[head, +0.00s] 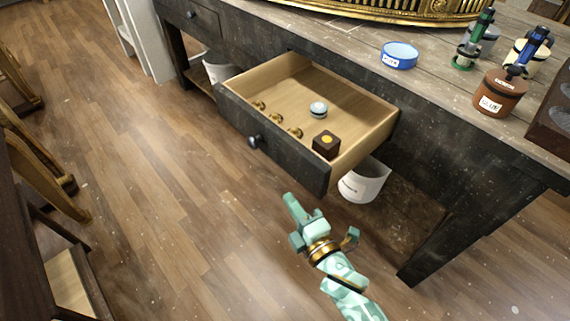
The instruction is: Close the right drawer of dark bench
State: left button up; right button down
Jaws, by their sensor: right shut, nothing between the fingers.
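The right drawer (310,158) of the dark bench (445,127) stands pulled far out, with its pale wooden inside showing. Its dark front carries one round dark knob (254,142). My right gripper (293,206) is shut and empty. It is in front of and below the drawer's right front corner in the picture, apart from it, over the floor. My left gripper is not in view.
In the drawer lie a dark box (326,146) with a yellow spot, a small pale round item (318,108) and several brass pieces. A white bucket (364,182) stands under the bench. A blue tin (399,56) and a brown jar (499,93) stand on top.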

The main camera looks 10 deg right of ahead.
aim_at(288, 169)
jog(key=w+b, duration=0.3)
jog(key=w, duration=0.7)
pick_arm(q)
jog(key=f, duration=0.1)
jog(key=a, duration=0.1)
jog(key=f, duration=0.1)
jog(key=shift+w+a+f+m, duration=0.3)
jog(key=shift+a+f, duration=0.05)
pick_arm(e)
jog(key=shift+d, duration=0.1)
